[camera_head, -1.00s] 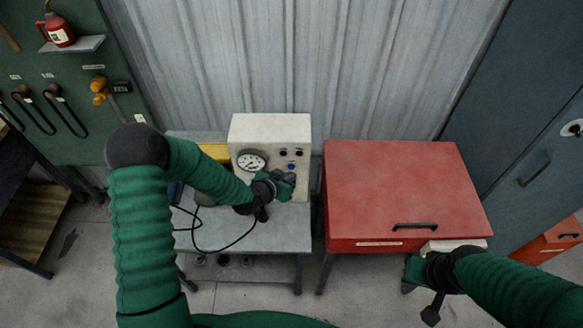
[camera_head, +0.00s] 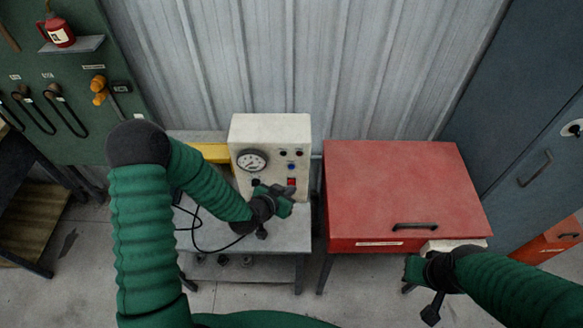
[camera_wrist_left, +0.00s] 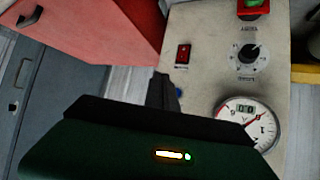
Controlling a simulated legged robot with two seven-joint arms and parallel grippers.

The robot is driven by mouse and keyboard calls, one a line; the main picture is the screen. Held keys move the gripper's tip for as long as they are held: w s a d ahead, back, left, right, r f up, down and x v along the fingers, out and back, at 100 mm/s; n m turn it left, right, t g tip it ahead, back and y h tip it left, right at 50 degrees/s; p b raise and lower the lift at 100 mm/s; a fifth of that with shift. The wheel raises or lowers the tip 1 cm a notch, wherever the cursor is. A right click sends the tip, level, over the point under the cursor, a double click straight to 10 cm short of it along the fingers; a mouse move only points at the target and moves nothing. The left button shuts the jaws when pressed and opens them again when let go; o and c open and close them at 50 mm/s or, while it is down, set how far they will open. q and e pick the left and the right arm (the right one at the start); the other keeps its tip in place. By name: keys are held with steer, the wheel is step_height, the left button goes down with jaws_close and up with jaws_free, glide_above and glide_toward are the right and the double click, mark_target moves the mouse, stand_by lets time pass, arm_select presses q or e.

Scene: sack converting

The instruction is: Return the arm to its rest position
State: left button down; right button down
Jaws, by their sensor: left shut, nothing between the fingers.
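My left gripper (camera_head: 287,193) is in front of the cream control box (camera_head: 270,131), apart from its face as far as I can tell, with nothing held. In the left wrist view its dark shut fingers (camera_wrist_left: 165,92) point toward the box panel.
The box stands on a grey table (camera_head: 285,238) with a black cable. A red slope-topped cabinet (camera_head: 400,185) stands to the right, with a small pale object (camera_head: 452,244) by its front. A blue-grey locker (camera_head: 530,130) is at the far right. A green tool board (camera_head: 60,110) hangs left.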

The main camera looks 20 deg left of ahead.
arm_select(q)
steer(key=shift+f, duration=0.1)
stand_by(0.3)
steer(key=s+a+n+g+y+b, duration=0.1)
steer(key=s+g+b, duration=0.3)
steer(key=s, duration=0.6)
steer(key=s+a+n+g+y+b, duration=0.1)
steer(key=s+a+g+b, duration=0.1)
steer(key=s+b, duration=0.4)
steer(key=s+g, duration=0.1)
steer(key=s, duration=0.3)
steer(key=shift+a+f+n+g+y, duration=0.15)
steer(key=shift+a+n+g+y, duration=0.15)
steer(key=shift+n+g+y, duration=0.1)
steer(key=shift+s+d, duration=0.15)
steer(key=shift+d, duration=0.15)
